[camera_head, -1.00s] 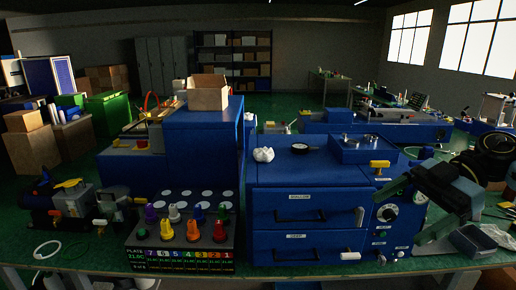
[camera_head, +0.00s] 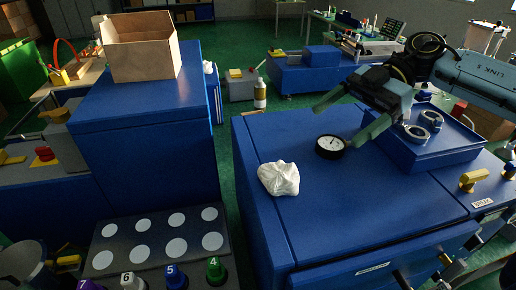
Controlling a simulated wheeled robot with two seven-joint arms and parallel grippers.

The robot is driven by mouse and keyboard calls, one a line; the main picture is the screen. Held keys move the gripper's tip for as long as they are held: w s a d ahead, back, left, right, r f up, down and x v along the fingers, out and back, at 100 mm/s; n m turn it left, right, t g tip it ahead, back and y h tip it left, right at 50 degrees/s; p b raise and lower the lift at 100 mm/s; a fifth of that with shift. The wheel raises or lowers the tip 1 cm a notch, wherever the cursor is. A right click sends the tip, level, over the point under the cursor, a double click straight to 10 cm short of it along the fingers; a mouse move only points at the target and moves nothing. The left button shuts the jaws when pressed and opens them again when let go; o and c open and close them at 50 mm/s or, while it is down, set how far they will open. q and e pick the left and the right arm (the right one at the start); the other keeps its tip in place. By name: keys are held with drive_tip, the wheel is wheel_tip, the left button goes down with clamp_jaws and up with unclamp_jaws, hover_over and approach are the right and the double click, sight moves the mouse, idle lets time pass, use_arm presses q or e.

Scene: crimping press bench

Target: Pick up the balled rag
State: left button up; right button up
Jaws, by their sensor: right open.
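The balled rag (camera_head: 279,179) is a crumpled white lump on top of the blue press cabinet (camera_head: 310,225), near its left edge. My right gripper (camera_head: 338,124) comes in from the right, above the cabinet top. Its two green fingers are spread apart with nothing between them. It is to the right of the rag and farther back, apart from it. My left gripper is not in view.
A round black gauge (camera_head: 330,147) lies on the cabinet between the rag and my right gripper. A blue tray (camera_head: 440,150) with metal rings stands to the right. An open cardboard box (camera_head: 140,48) sits on the taller blue cabinet at left. Numbered coloured knobs stand at front left.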

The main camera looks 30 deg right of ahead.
sight(288, 164)
drive_tip(key=x, duration=0.7)
drive_tip(key=shift+s+a+f+p, duration=0.1)
drive_tip(key=shift+s+a+p, duration=0.2)
drive_tip(key=shift+a+p, duration=0.05)
drive_tip(key=shift+a+f, duration=0.25)
drive_tip(key=shift+a, duration=0.15)
drive_tip(key=x, duration=0.4)
drive_tip(key=shift+w+a+f+p, duration=0.15)
drive_tip(key=shift+a+f+p, duration=0.05)
drive_tip(key=shift+f+p, duration=0.2)
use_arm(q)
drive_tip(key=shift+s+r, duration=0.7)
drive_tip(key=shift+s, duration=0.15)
use_arm(e)
drive_tip(key=c, duration=1)
